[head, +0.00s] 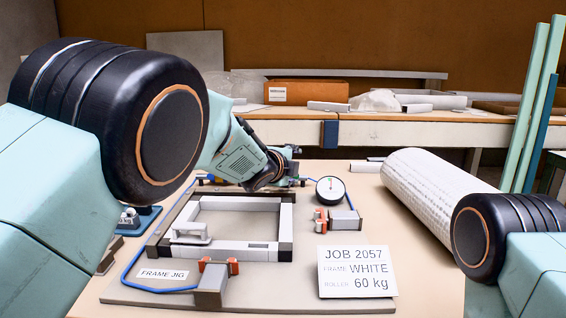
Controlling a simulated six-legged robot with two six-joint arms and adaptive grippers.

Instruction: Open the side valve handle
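A grey block with orange-red end pieces (320,221) stands right of the frame jig, below a round dial gauge (330,190). A similar grey block with orange-red ends (217,268) stands at the jig's front edge. I cannot tell which of these is the side valve handle, or whether it is open or shut. My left arm reaches over the jig, and my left gripper (288,168) is at the jig's far right corner, mostly hidden by its own wrist. Its fingers are too small and covered to read. My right gripper is out of view; only part of that arm shows.
The jig holds a white rectangular frame (240,248) with a grey handle-like piece (190,233) on it. A blue hose (165,290) runs along the left. A job card (357,272) stands front right. A large white roller (425,190) lies on the right. A cluttered bench (430,116) stands behind.

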